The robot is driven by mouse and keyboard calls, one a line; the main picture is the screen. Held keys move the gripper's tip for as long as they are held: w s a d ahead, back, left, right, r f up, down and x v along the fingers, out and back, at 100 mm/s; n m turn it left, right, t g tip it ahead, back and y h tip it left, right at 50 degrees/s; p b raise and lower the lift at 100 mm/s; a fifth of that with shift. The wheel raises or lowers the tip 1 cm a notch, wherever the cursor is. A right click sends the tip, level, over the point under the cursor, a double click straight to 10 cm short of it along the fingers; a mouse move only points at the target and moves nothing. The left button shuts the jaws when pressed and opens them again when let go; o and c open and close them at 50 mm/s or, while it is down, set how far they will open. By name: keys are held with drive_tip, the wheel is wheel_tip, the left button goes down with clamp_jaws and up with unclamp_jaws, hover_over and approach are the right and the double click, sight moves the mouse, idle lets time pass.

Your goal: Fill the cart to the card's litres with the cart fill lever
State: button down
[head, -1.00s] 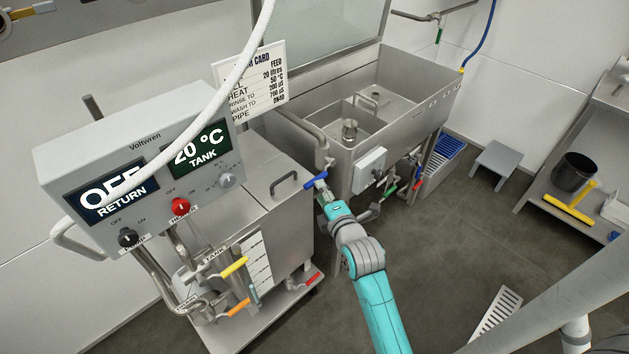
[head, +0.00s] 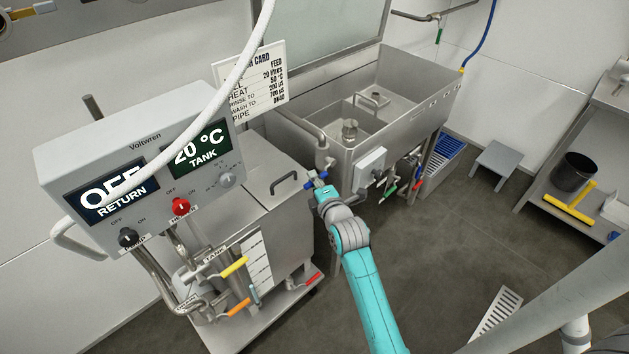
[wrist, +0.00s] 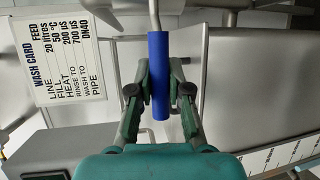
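The cart fill lever (head: 310,186) has a blue handle and sits on the pipe above the cart's right edge. In the wrist view the blue handle (wrist: 158,80) runs between the two fingers of my gripper (wrist: 159,82), which look closed against its sides. The head view shows my gripper (head: 320,184) at the lever.
The control box (head: 140,150) shows RETURN OFF and TANK 20 °C. Yellow (head: 234,266) and orange (head: 238,307) handles are low on the cart. A steel sink (head: 400,110) stands behind. A white hose (head: 225,90) crosses the view.

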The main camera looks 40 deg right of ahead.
drive_tip(key=shift+d+r+m+g+y, duration=0.15)
drive_tip(key=shift+r+m+g+y, duration=0.2)
drive_tip(key=shift+r+m, duration=0.45)
drive_tip(key=shift+d+r+m+g+y, duration=0.2)
drive_tip(key=shift+r+m+y, duration=0.25)
drive_tip(key=shift+r+m, duration=0.15)
drive_tip(key=shift+d+r+m+g+y, duration=0.15)
drive_tip(key=shift+r+m+y, duration=0.3)
drive_tip(key=shift+r, duration=0.2)
drive_tip(key=c, duration=1.1)
unclamp_jaws()
drive_tip(key=shift+s, duration=0.1)
drive_tip(key=v, duration=1.1)
drive_tip(key=shift+s, duration=0.4)
drive_tip(key=shift+a, duration=0.15)
